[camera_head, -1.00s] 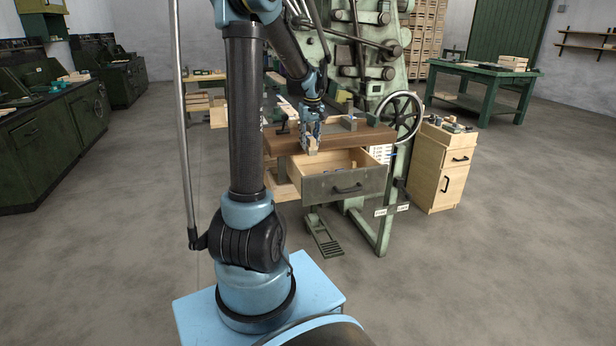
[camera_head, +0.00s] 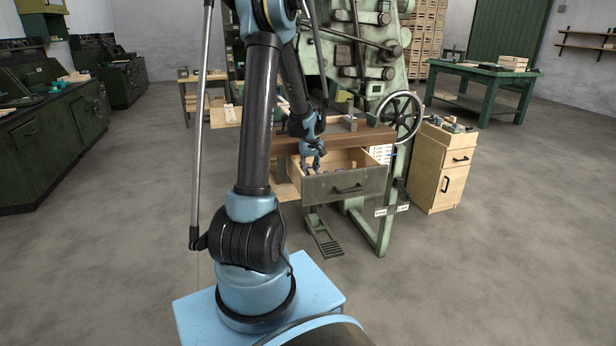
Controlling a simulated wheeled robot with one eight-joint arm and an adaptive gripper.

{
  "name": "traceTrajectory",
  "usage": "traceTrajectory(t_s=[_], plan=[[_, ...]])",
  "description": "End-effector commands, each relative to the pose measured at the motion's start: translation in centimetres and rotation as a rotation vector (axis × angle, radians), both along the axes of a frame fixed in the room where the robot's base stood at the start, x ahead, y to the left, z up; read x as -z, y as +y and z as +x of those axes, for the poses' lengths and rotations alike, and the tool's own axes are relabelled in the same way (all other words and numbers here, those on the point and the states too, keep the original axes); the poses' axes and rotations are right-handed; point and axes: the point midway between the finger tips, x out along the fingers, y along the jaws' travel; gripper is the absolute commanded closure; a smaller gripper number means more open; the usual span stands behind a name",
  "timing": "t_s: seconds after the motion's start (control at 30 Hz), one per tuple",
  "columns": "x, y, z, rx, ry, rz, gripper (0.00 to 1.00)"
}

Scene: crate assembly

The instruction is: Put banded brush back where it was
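An open drawer (camera_head: 345,186) with a dark front and pale wooden sides sticks out below the brown worktop (camera_head: 355,138) of the green machine. My gripper (camera_head: 311,166) points down at the drawer's left part, with its fingertips low behind the front panel. The fingers are small and partly hidden, so I cannot tell whether they are open or shut. I cannot make out the banded brush; anything between the fingertips is too small or hidden by the drawer front.
The green machine's handwheel (camera_head: 401,117) stands right of the drawer. A wooden cabinet (camera_head: 440,185) with small items on top is farther right. A green table (camera_head: 485,75) stands at the back right. The floor in front is clear.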

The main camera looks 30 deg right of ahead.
Motion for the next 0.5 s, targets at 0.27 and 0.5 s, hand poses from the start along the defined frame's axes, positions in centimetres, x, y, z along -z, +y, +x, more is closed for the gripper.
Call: traceTrajectory(t_s=[0.27,0.5], plan=[[0.95,0.01,-0.01,0.000,0.000,0.000,1.00],[1.11,-0.01,-0.02,0.000,0.000,0.000,0.62]])
